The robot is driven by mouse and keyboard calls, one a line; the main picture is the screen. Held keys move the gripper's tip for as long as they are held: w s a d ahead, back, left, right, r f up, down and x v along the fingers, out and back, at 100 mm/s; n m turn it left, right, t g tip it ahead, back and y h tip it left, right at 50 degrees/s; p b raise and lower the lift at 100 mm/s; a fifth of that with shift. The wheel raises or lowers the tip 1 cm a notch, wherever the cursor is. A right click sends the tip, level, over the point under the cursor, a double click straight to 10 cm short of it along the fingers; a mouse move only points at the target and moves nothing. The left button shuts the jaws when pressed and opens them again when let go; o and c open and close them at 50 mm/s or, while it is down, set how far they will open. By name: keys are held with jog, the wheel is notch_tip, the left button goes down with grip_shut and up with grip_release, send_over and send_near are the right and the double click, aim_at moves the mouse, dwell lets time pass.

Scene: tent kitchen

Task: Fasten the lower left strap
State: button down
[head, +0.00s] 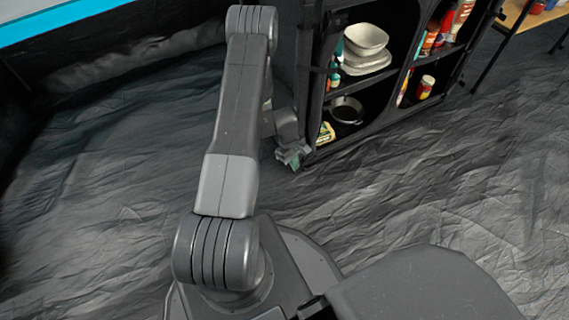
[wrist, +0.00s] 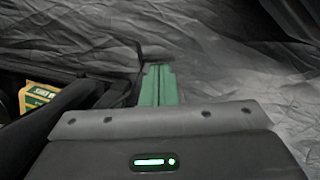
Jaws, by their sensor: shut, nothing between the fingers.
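The black fabric cabinet (head: 312,75) stands open in the head view, with its left front edge beside my arm. My gripper (head: 293,157) is low at that cabinet's lower left corner. In the wrist view its green fingers (wrist: 158,84) are together, with nothing seen between them. Dark fabric of the cabinet's edge (wrist: 122,92) lies just left of the fingertips; I cannot tell whether they touch it. I cannot make out the lower left strap in either view; it is hidden or too dark against the black fabric.
The cabinet's shelves hold pale bowls (head: 366,40), a dark pan (head: 347,109), a yellow packet (head: 326,133) and several jars and bottles. The packet also shows in the wrist view (wrist: 38,96). A wooden table (head: 520,15) stands at the upper right. The wrinkled dark floor (head: 440,165) is clear.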

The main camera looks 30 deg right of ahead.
jog(key=d+n+t+h+b, duration=0.1)
jog(key=d+n+b, duration=0.1)
jog(key=d+n, duration=0.8)
jog(key=shift+s+d+t+h, duration=0.25)
jog(key=shift+d+t+h, duration=0.05)
dwell(0.4)
